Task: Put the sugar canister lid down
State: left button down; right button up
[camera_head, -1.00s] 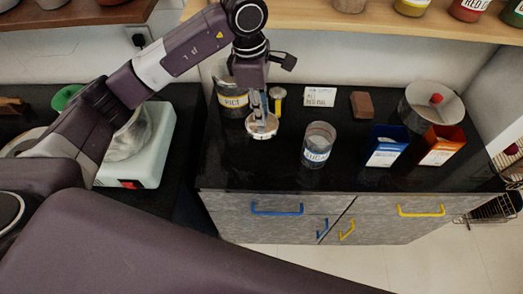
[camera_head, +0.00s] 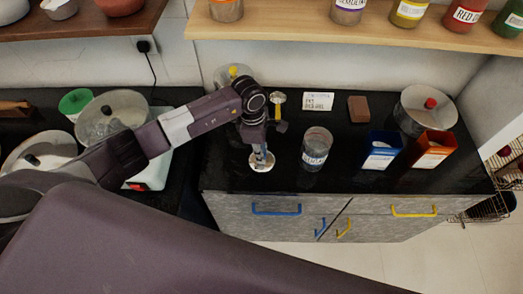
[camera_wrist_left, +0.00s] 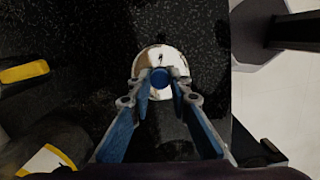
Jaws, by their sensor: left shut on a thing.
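The sugar canister lid (camera_head: 262,166) is a shiny round disc with a blue knob (camera_wrist_left: 160,78). My left gripper (camera_head: 260,152) points down and is shut on the knob. The lid is at or just above the black counter near its front edge; I cannot tell whether it touches. In the left wrist view the lid (camera_wrist_left: 163,58) lies flat beyond my fingertips (camera_wrist_left: 160,82). The sugar canister (camera_head: 317,150), a clear jar with a white label, stands open to the right of the lid. My right gripper is out of view.
A blue box (camera_head: 382,150) and an orange box (camera_head: 432,149) stand right of the canister. A brown block (camera_head: 359,109), a white sign (camera_head: 318,101) and a steel pot (camera_head: 420,113) are farther back. The counter's front edge is close to the lid.

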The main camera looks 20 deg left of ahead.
pick_arm(q)
jog(key=shift+f, duration=0.2)
jog(key=c, duration=1.8)
grip_release()
jog(key=shift+r, duration=0.1)
jog(key=shift+r, duration=0.1)
jog(key=shift+r, duration=0.2)
notch_tip(320, 180, up, 12)
jog(key=a+b, duration=0.1)
jog(key=b, duration=0.2)
jog(key=shift+s+a+f, duration=0.15)
jog(key=shift+a+f, duration=0.05)
jog(key=shift+a, duration=0.05)
